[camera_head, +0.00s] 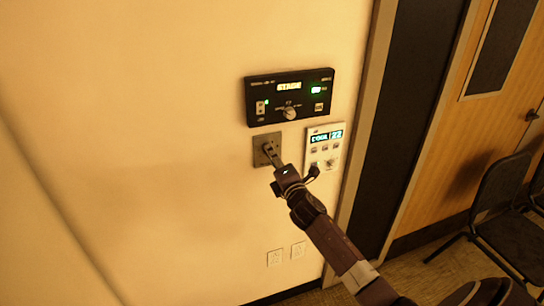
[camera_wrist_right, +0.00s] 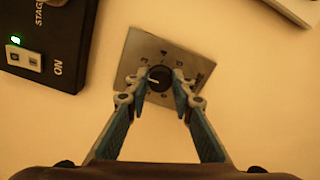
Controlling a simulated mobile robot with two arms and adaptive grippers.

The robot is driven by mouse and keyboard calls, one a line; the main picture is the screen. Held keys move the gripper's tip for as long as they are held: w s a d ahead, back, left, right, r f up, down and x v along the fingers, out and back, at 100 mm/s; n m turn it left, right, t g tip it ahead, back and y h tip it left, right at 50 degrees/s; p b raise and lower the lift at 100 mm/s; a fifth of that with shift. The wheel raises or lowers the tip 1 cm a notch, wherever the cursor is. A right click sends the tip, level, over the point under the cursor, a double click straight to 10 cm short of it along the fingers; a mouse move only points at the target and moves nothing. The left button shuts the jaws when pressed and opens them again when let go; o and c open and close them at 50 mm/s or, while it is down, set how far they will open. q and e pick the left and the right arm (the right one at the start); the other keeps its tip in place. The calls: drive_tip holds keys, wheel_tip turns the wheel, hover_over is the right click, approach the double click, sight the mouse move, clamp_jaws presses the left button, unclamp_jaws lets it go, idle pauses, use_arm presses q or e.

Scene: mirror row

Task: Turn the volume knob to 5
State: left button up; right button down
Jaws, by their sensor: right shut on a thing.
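The volume knob (camera_wrist_right: 159,78) is a small round black knob with a white pointer mark. In the wrist view the white mark points to the left of the picture. My right gripper (camera_wrist_right: 160,92) has its two fingertips on either side of the knob, closed on it. In the head view the right gripper (camera_head: 270,152) reaches the grey plate (camera_head: 259,140) on the wall and hides the knob. My left gripper is not in view.
A black panel (camera_head: 260,87) with a lit STAGE display is just above the plate. A white thermostat panel (camera_head: 312,145) reading COOL 22 is close to its right. Wall sockets (camera_head: 275,258) are below. A door frame and dark chairs (camera_head: 505,190) stand at right.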

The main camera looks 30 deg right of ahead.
drive_tip(key=m+p, duration=0.1)
drive_tip(key=m, duration=1.1)
drive_tip(key=m+p, duration=0.1)
drive_tip(key=m, duration=1.2)
drive_tip(key=shift+a+f+p, duration=0.15)
drive_tip(key=shift+f+p, duration=0.05)
drive_tip(key=shift+p, duration=0.15)
drive_tip(key=shift+m, duration=0.3)
drive_tip(key=c, duration=1.7)
unclamp_jaws()
drive_tip(key=v, duration=1.2)
